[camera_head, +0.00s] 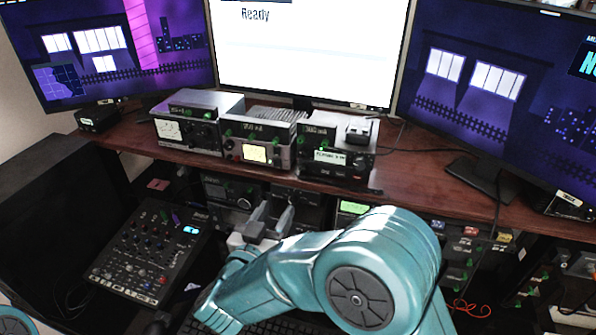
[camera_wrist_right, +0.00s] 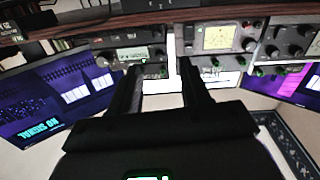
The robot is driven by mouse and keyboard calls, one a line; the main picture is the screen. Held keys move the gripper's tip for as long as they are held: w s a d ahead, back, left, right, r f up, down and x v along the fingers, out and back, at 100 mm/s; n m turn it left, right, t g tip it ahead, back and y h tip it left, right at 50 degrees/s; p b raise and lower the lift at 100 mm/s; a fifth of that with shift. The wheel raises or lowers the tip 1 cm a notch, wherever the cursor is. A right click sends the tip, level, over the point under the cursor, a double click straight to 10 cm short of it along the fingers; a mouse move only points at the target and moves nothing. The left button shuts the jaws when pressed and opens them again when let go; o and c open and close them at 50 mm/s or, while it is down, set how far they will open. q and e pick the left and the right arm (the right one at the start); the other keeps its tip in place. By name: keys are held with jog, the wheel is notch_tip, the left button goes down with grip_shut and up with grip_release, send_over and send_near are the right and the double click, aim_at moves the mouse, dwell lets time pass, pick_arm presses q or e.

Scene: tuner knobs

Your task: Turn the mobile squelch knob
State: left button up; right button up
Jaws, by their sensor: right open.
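My right gripper (camera_head: 270,216) is open and empty in front of the lower row of radio units, below the desk's front edge. In the right wrist view, which is upside down, its two dark fingers (camera_wrist_right: 165,68) stand apart with nothing between them. Beyond them are a radio with a small lit display (camera_wrist_right: 132,53) and a radio with a yellow screen (camera_wrist_right: 218,38), both with knobs on their fronts. I cannot tell which knob is the mobile squelch knob; the labels are too small to read. My left gripper is not in view.
Three radios stand on the wooden desk (camera_head: 420,182), the middle one (camera_head: 262,136) with a yellow screen. A mixer (camera_head: 150,250) lies at the left. Monitors stand behind. A lit green display (camera_head: 354,207) shows right of my gripper. Red cables (camera_head: 470,308) hang lower right.

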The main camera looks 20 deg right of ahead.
aim_at(303, 170)
jog(key=p+x, duration=0.3)
jog(key=x, duration=0.7)
jog(key=shift+d+r, duration=0.1)
jog(key=shift+r, duration=0.05)
jog(key=shift+w+d+r+p, duration=0.1)
jog(key=shift+w+d+p, duration=0.25)
jog(key=shift+w+d, duration=0.45)
jog(key=shift+d, duration=0.4)
jog(key=shift+w, duration=0.35)
jog(key=shift+w+a+f, duration=0.15)
jog(key=shift+w+f, duration=0.05)
jog(key=shift+s, duration=0.1)
jog(key=shift+s+d+r, duration=0.1)
jog(key=shift+s+d, duration=0.05)
jog(key=shift+d, duration=0.05)
jog(key=c, duration=0.5)
grip_shut()
jog(key=shift+a, duration=0.15)
jog(key=m+b, duration=0.2)
jog(key=b, duration=0.1)
jog(key=m+b, duration=0.2)
jog(key=b, duration=0.1)
jog(key=shift+f+b, duration=0.3)
jog(key=shift+b, duration=0.1)
jog(key=shift+r+m, duration=0.1)
jog(key=shift+m, duration=0.2)
jog(key=shift+r, duration=0.2)
